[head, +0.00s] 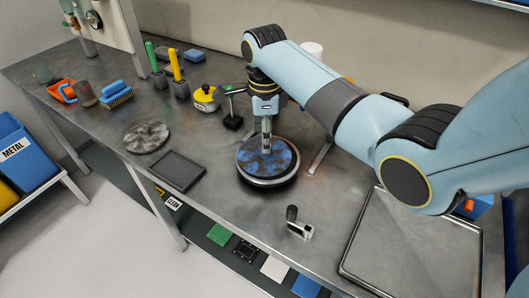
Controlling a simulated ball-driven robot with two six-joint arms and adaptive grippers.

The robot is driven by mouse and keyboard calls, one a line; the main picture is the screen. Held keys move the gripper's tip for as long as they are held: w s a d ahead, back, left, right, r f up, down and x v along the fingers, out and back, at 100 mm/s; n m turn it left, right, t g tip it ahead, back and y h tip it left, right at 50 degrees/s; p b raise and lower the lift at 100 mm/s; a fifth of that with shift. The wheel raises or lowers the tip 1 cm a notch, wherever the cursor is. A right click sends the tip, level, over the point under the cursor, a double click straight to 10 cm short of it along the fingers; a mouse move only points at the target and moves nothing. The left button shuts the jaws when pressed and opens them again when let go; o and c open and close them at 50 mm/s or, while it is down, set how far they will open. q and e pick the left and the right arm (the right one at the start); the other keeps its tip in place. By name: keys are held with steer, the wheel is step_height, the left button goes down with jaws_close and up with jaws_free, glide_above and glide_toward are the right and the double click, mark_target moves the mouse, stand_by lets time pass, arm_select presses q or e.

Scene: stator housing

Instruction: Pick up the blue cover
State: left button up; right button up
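The blue cover (280,160) is a round disc with a mottled blue and grey top. It sits on a dark round base (268,183) near the middle of the bench. My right gripper (267,143) comes down from above onto the middle of the cover. Its fingers point down and their tips look close to or at the cover's surface. The fingers look narrow, and I cannot tell whether they are shut or hold anything. My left gripper is not in view.
The metal bench (225,215) holds a grey mottled disc (147,137), a dark square tray (177,171), a small crank-like part (298,222) and a large tray (345,268). A green-topped tool (233,92), a yellow round item (206,98) and brushes (116,95) stand behind.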

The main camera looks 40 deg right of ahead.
step_height(320, 180, down, 4)
steer(key=shift+d+r, duration=0.1)
steer(key=shift+d, duration=0.05)
steer(key=shift+f, duration=0.45)
steer(key=shift+c, duration=0.3)
steer(key=c, duration=0.5)
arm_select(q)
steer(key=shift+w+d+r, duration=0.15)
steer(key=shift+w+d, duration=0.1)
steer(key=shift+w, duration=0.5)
arm_select(e)
jaws_close()
